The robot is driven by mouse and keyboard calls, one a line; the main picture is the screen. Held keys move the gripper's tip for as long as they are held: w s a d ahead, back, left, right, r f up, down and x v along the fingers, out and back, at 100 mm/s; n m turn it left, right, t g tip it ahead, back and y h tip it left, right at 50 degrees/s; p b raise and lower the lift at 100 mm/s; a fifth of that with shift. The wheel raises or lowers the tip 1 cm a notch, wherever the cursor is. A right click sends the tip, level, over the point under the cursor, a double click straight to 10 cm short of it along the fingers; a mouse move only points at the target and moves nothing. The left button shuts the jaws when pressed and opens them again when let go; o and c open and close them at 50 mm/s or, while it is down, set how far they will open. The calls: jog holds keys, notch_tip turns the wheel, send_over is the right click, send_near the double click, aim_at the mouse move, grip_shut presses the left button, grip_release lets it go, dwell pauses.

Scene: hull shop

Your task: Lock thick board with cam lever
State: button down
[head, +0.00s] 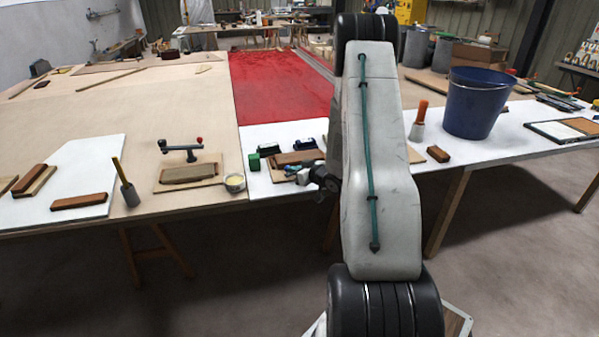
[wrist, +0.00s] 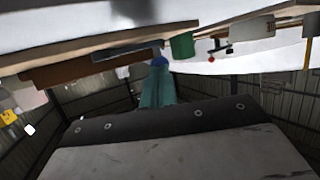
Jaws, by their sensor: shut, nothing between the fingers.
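A cam lever (head: 182,149) with a red knob stands over a grey-brown board (head: 188,173) on a wooden base (head: 160,186), left of my gripper. Whether the lever presses on the board cannot be told. My gripper (head: 291,170) is shut and empty, at the front of the white sheet, close to a brown board (head: 300,157); contact cannot be told. In the wrist view the gripper's blue tip (wrist: 160,61) is close to the table edge, near a green block (wrist: 182,46). A lever with a red knob (wrist: 219,47) shows beyond it. Which board is the thick one is unclear.
Brown boards (head: 80,202) lie on a white sheet at left. A brush (head: 126,184) and a small cup (head: 234,183) flank the lever's base. A blue bucket (head: 474,103) stands at right. My arm hides part of the bench. The red surface (head: 280,85) behind is clear.

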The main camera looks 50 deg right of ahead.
jog(key=shift+w+a, duration=0.15)
jog(key=shift+w, duration=0.6)
jog(key=shift+w+a, duration=0.1)
jog(key=shift+w, duration=0.6)
jog(key=shift+s+r, duration=0.1)
jog(key=shift+s, duration=0.05)
jog(key=v, duration=0.7)
jog(key=shift+s, duration=0.3)
jog(key=shift+r, duration=0.1)
